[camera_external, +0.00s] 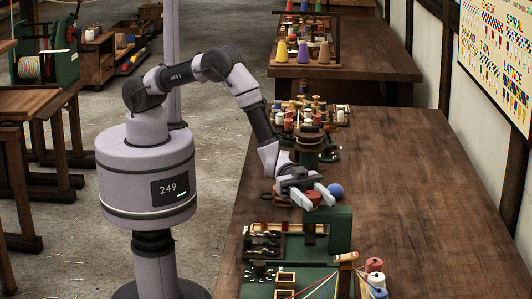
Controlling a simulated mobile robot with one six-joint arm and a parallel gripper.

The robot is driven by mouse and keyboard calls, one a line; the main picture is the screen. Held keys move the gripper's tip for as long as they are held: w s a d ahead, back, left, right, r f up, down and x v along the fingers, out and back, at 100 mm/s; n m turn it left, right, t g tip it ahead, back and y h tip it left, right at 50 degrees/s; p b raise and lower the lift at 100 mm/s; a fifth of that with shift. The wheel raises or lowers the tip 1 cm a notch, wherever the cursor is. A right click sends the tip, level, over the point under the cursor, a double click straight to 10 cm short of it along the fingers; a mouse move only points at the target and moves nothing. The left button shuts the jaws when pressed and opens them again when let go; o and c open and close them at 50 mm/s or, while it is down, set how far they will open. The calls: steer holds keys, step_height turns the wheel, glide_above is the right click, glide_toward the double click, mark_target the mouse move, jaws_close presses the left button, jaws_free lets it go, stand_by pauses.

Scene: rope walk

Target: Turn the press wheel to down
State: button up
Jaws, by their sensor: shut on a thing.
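The press wheel (314,195) seems to be the small red round part between my fingers, above the green press block (341,231). Most of it is hidden by my fingers, so its setting cannot be read. My gripper (315,199) reaches over the bench from the left, with one pale finger on each side of the red part, shut on it. A blue ball (335,190) sits just right of the fingers. I cannot tell whether it joins the wheel.
A green tray (258,292) with small compartments and colored threads lies in front, near red and white spools (374,266). Several bobbins (310,117) crowd the bench behind my gripper. The right side of the wooden bench (420,220) is clear.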

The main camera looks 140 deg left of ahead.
steer(key=m+g+h+b, duration=0.1)
steer(key=m+h+b, duration=0.1)
steer(key=m+g+h+b, duration=0.1)
steer(key=g+h, duration=0.1)
steer(key=h, duration=0.1)
steer(key=d+m+g+h+b, duration=0.1)
steer(key=m+h+b, duration=0.1)
steer(key=shift+s+f+m+g+b, duration=0.3)
steer(key=shift+s+g+b, duration=0.05)
steer(key=shift+g, duration=0.05)
steer(key=shift+s+d+m+g+h+b, duration=0.1)
steer(key=shift+m+g+h+b, duration=0.2)
steer(key=shift+m+g+h, duration=0.15)
steer(key=shift+s+d+m+g+h+b, duration=0.1)
steer(key=shift+m+g+h+b, duration=0.25)
steer(key=shift+g+h, duration=0.15)
steer(key=shift+s+d+r+m+g+h+b, duration=0.1)
steer(key=shift+s+m+g+h+b, duration=0.1)
steer(key=shift+m+g+h, duration=0.45)
steer(key=shift+s+d+r+m+g+h+b, duration=0.1)
steer(key=shift+m+g+h+b, duration=0.1)
steer(key=shift+m+g, duration=0.45)
steer(key=shift+r+g, duration=0.1)
steer(key=shift+g, duration=0.55)
steer(key=o, duration=1.4)
